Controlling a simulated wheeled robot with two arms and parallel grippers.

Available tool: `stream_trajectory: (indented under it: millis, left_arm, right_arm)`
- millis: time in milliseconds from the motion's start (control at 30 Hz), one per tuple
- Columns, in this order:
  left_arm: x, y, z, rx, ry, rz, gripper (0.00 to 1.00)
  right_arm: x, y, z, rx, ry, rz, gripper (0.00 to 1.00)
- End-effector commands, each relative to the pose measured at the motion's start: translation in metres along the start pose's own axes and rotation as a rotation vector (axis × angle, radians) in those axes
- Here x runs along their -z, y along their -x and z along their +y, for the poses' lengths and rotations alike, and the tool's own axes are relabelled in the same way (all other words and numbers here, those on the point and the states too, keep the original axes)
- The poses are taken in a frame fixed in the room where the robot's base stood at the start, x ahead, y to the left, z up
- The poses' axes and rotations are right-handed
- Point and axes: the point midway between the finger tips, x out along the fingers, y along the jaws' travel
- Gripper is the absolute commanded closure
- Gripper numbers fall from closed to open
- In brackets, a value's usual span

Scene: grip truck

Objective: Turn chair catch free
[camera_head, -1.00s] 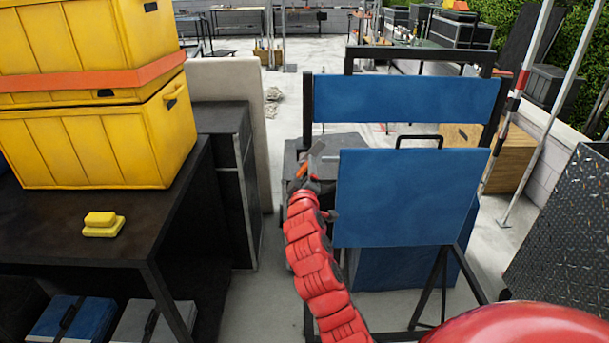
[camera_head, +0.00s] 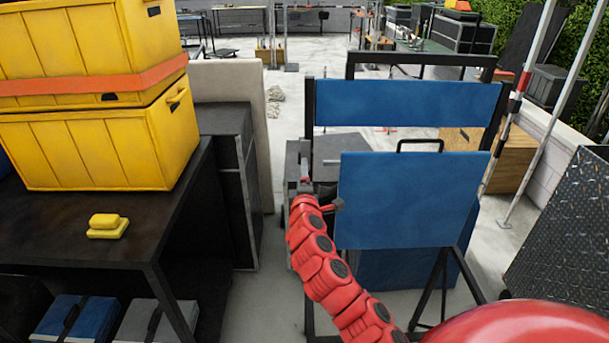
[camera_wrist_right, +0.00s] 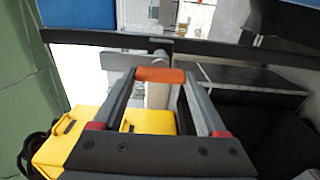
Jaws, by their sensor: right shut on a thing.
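The folding chair has a dark frame, a blue backrest (camera_head: 408,103) and a blue front panel (camera_head: 405,200) in the head view. In the right wrist view an orange catch (camera_wrist_right: 160,75) lies crosswise between the tips of my right gripper (camera_wrist_right: 158,80), which is shut on it. A grey post (camera_wrist_right: 157,95) stands just behind the catch. In the head view my red right arm reaches up to the chair's left side. Its gripper and the catch are mostly hidden there behind the wrist. My left gripper is not in view.
Yellow crates (camera_head: 100,140) with an orange strap stand on a dark table (camera_head: 60,225) at the left, beside a small yellow block (camera_head: 107,226). A dark case (camera_head: 222,185) stands between table and chair. A dark ramp (camera_head: 565,240) and light poles are at the right.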

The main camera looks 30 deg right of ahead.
Motion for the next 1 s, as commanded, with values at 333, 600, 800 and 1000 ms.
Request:
stream_trajectory:
  millis: [333,600,800,1000]
  left_arm:
    - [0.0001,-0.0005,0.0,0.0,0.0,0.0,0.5]
    - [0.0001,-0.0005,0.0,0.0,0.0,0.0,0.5]
    - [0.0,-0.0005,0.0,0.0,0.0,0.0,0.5]
    - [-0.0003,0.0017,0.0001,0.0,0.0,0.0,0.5]
  right_arm:
    - [0.0,0.0001,-0.0008,0.001,0.018,0.0,1.0]
    - [0.0001,0.0002,-0.0008,0.0,0.017,0.0,0.05]
    - [0.0001,0.0002,-0.0005,0.0,0.016,0.0,0.0]
    - [0.0002,0.005,-0.0003,-0.002,0.016,0.002,0.0]
